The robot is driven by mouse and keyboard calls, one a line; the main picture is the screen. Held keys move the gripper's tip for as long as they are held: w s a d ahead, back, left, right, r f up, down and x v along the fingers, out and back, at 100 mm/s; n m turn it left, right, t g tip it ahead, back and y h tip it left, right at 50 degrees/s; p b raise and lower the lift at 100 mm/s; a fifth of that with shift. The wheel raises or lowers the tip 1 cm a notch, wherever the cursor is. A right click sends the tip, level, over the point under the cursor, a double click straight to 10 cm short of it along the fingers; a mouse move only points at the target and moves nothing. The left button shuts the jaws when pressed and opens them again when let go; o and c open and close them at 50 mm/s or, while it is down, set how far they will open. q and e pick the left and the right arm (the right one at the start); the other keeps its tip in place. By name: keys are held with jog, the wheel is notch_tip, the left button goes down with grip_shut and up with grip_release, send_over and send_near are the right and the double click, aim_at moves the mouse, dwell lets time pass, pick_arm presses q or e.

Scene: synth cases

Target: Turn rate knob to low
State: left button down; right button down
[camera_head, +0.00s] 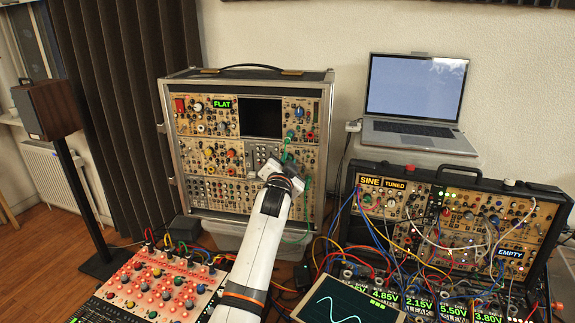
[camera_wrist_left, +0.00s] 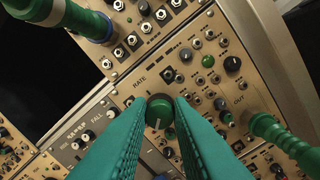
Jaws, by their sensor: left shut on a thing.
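The rate knob (camera_wrist_left: 160,111) is a dark round knob with a green top and a pale pointer line, beside the printed RATE label in the left wrist view. Its pointer points toward the bottom of that picture. My left gripper (camera_wrist_left: 163,106) has its two green ribbed fingers shut on the knob, one on each side. In the head view my left gripper (camera_head: 279,169) is at the front of the tall modular case (camera_head: 331,130) and hides the knob there. My right gripper is not in view.
Two green plugs with cables (camera_wrist_left: 82,19) (camera_wrist_left: 270,128) stand out from the panel near my left fingers. A second synth case (camera_head: 490,184) with many patch cables is at the right. A laptop (camera_head: 415,90) stands behind it. A red-lit mixer (camera_head: 150,285) is at the lower left.

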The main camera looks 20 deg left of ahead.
pick_arm(q)
jog(key=shift+f+n, duration=0.1)
jog(key=shift+n, duration=0.5)
jog(key=c, duration=1.3)
grip_release()
jog(key=shift+s, duration=0.15)
jog(key=s+d+b, duration=0.1)
jog(key=s+b, duration=0.1)
jog(key=s, duration=0.9)
jog(key=shift+s+d, duration=0.3)
jog(key=shift+f, duration=0.2)
